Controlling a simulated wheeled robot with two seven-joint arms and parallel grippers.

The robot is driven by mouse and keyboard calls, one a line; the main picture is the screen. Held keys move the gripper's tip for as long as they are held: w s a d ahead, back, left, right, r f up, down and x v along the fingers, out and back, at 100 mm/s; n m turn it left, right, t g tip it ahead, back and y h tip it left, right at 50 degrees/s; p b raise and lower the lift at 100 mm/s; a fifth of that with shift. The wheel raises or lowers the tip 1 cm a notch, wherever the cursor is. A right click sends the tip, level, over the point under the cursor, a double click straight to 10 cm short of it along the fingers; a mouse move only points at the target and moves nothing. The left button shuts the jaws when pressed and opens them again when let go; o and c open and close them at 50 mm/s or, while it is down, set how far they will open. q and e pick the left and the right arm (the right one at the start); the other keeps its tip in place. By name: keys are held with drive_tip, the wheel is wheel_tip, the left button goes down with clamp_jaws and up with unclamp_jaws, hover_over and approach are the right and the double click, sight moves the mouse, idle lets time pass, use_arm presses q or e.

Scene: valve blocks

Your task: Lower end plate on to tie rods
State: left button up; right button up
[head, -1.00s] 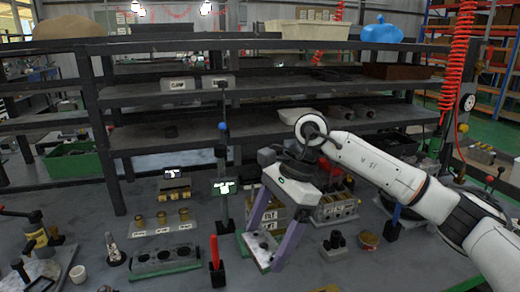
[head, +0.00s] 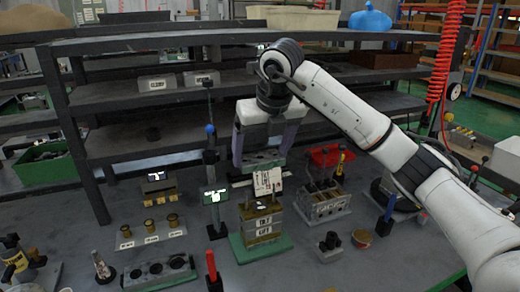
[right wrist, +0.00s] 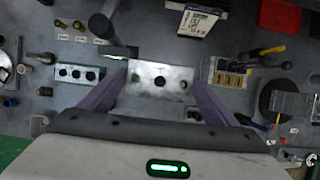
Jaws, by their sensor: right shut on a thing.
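The end plate (head: 262,157) is a flat grey metal block with holes. It is gripped between the purple fingers of my right gripper (head: 264,153) and held in the air, roughly level. In the right wrist view the plate (right wrist: 160,72) lies between both fingers of the gripper (right wrist: 158,84) and shows a dark middle hole. Below it in the head view stands the brass-coloured valve block stack (head: 262,222) on a green base, with thin upright tie rods (head: 272,192) on top. The plate is above the rods, apart from them. The stack is hidden under the plate in the wrist view. My left gripper is not in view.
A block with three holes (head: 158,271) lies front left, near a red-handled tool (head: 212,268). A grey block rack (head: 322,203) stands right of the stack. A post with a lit display (head: 214,196) stands left. Shelves (head: 140,142) rise behind.

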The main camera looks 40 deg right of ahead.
sight(261, 169)
wheel_tip(261, 169, down, 5)
drive_tip(key=b, duration=0.3)
drive_tip(key=shift+r+b, duration=0.1)
drive_tip(key=shift+b, duration=0.2)
drive_tip(key=shift+f, duration=0.45)
idle(1.4)
drive_tip(key=shift+f+b, duration=2.55)
drive_tip(key=shift+f, duration=1)
drive_tip(key=o, duration=1.2)
